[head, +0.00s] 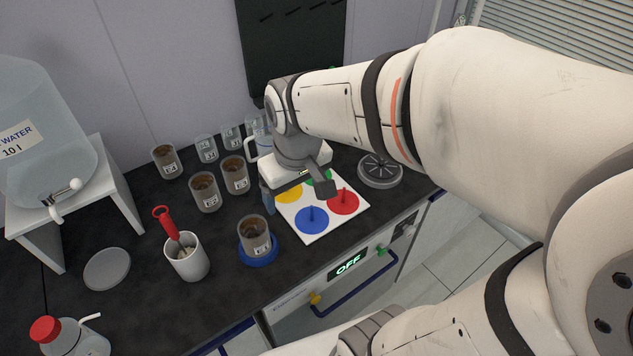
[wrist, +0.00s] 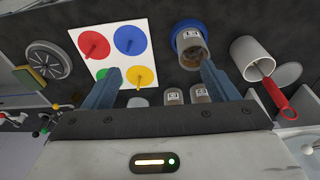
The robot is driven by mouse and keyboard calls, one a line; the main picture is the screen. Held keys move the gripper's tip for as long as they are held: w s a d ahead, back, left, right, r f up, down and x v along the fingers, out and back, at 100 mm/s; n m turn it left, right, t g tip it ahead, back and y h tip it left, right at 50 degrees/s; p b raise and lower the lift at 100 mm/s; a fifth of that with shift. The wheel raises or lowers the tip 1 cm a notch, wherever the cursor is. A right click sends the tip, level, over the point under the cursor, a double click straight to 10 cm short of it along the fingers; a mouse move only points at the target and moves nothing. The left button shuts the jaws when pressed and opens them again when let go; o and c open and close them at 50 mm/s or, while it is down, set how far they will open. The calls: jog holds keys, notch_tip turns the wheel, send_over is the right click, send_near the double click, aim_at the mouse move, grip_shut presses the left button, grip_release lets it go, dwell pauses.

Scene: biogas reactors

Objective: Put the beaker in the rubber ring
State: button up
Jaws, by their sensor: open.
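A clear beaker (head: 254,234) with brown contents and a white label stands in the blue rubber ring (head: 263,257) near the front of the dark bench. It looks upright, with the ring around its base. In the wrist view the beaker (wrist: 190,50) and the ring (wrist: 177,33) show at the top, just past the right fingertip. My gripper (head: 295,196) is open and empty above the white board with coloured discs, to the right of the beaker and apart from it. Both fingers show in the wrist view (wrist: 161,68).
The white board (head: 292,226) has upright pegs on its discs. Several other beakers (head: 204,192) stand behind. A white cup (head: 187,259) with a red-handled tool is left of the ring. A round grey stand (head: 380,173) is at right; a water tank (head: 38,130) is at left.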

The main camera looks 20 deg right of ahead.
jog(key=s+d+r+m+t, duration=0.1)
jog(key=s+d+r+m, duration=0.1)
jog(key=s+d+m, duration=0.1)
jog(key=s+d, duration=0.1)
jog(key=s, duration=0.1)
jog(key=shift+s, duration=0.3)
